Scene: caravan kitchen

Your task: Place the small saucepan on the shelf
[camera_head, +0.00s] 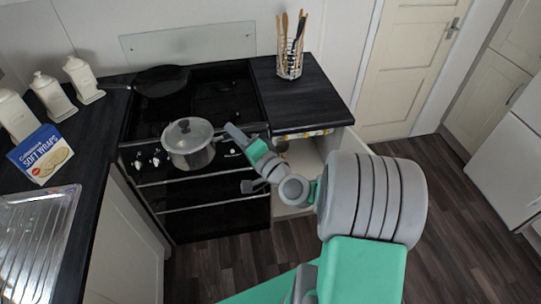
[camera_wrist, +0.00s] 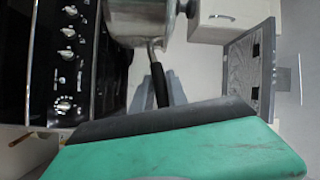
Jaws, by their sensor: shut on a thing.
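The small saucepan (camera_wrist: 138,22) is a metal pan with a dark handle (camera_wrist: 161,86), shown at the top of the wrist view. My gripper (camera_wrist: 163,92) is shut on that handle. The pale shelf (camera_head: 306,158) is inside the cupboard under the right worktop.
The cupboard door (camera_wrist: 252,65) is open on the right. A utensil holder (camera_head: 290,62) stands on the worktop (camera_head: 325,95). Open floor lies at right.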

